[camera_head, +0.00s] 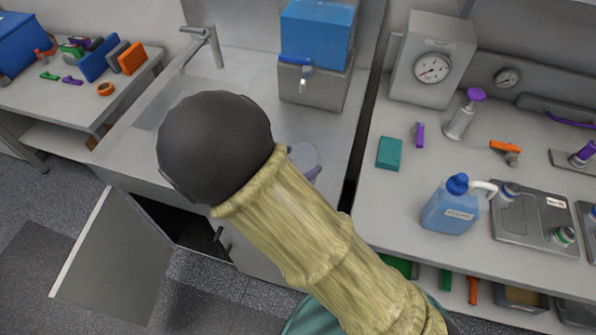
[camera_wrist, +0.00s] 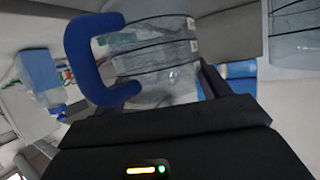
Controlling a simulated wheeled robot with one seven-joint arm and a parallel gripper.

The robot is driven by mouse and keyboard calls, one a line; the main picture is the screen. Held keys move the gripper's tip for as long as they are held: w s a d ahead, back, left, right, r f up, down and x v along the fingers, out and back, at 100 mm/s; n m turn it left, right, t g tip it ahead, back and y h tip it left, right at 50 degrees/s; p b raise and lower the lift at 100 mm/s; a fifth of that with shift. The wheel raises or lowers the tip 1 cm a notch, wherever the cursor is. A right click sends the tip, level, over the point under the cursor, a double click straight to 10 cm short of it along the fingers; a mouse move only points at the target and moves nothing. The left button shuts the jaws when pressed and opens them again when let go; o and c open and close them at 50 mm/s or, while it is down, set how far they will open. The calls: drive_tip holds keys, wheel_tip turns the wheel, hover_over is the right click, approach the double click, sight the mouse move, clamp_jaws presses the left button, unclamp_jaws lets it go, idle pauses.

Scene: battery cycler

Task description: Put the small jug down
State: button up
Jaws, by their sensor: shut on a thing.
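The small jug (camera_wrist: 155,60) is clear, with dark bands around its body and a thick blue handle (camera_wrist: 84,62) on the left in the wrist view. My gripper (camera_wrist: 165,95) is shut on the jug. The jug looks tilted in the wrist view because the camera is turned. In the head view most of the jug and the gripper are hidden behind my arm. A clear bit of the jug (camera_head: 302,156) shows beside the arm, over the sink counter. I cannot tell whether its base touches the counter.
The grey counter (camera_head: 345,125) has a tap (camera_head: 210,45) and a metal box with a blue top (camera_head: 316,35) at the back. The right bench holds a blue jerrycan (camera_head: 450,210), a teal sponge (camera_head: 390,153) and a gauge box (camera_head: 431,62). A cabinet door (camera_head: 115,262) hangs open below.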

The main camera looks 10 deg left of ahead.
sight(310, 165)
drive_tip(key=shift+f, duration=2.1)
drive_tip(key=shift+f, duration=0.1)
drive_tip(key=o, duration=1)
drive_tip(key=shift+o, duration=0.2)
drive_tip(key=b+v, duration=0.1)
drive_tip(key=v, duration=1.1)
